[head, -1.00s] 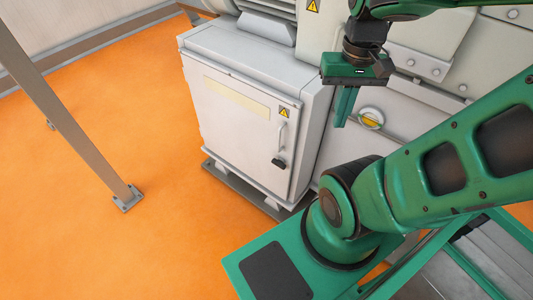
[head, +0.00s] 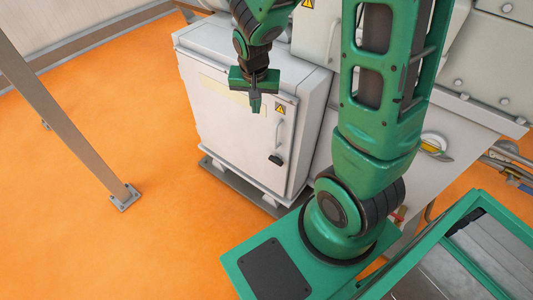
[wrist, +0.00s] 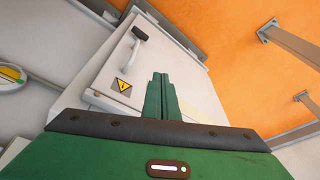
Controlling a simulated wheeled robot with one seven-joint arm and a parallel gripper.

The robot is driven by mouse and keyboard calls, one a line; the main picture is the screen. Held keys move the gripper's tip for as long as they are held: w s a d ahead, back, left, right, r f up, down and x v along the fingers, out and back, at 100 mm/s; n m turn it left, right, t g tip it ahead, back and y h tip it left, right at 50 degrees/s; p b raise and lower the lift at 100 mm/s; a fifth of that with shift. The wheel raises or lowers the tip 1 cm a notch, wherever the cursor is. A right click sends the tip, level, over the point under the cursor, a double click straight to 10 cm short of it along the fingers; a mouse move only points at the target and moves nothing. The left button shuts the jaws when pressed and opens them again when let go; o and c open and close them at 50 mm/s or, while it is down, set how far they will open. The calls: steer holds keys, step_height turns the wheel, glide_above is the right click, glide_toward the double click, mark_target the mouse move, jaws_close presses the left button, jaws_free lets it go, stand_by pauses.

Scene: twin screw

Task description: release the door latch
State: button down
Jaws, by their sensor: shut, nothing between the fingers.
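A white cabinet door (head: 228,125) is closed on the front of the grey-white cabinet. On its right side are a light handle (head: 280,133) and a black latch knob (head: 275,159) below it. In the wrist view the latch (wrist: 139,34) and the handle (wrist: 129,52) show at the upper left. My gripper (head: 256,108) is shut and empty, pointing down in front of the door's upper part. In the head view it is above and left of the latch. In the wrist view its fingertips (wrist: 160,76) show beside a yellow warning sign (wrist: 122,86), apart from the latch.
A slanted metal post (head: 125,197) stands on the orange floor (head: 150,235) to the left. A yellow-marked round fitting (head: 433,145) is on the machine to the right. The floor in front of the door is clear. My base and arm fill the lower right.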

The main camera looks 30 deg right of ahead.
steer(key=d+f+m, duration=0.1)
steer(key=f+m, duration=0.2)
steer(key=f, duration=0.5)
steer(key=w+d+f+m+g+h, duration=0.1)
steer(key=d+f+m, duration=0.1)
steer(key=f, duration=0.5)
steer(key=shift+f+m, duration=0.4)
steer(key=shift+m, duration=0.2)
steer(key=shift+g, duration=0.3)
steer(key=x, duration=1.4)
steer(key=shift+a, duration=0.35)
steer(key=shift+s, duration=0.1)
steer(key=shift+d+h, duration=0.1)
steer(key=shift+h, duration=0.2)
steer(key=shift+f+g, duration=0.1)
steer(key=shift+g, duration=0.4)
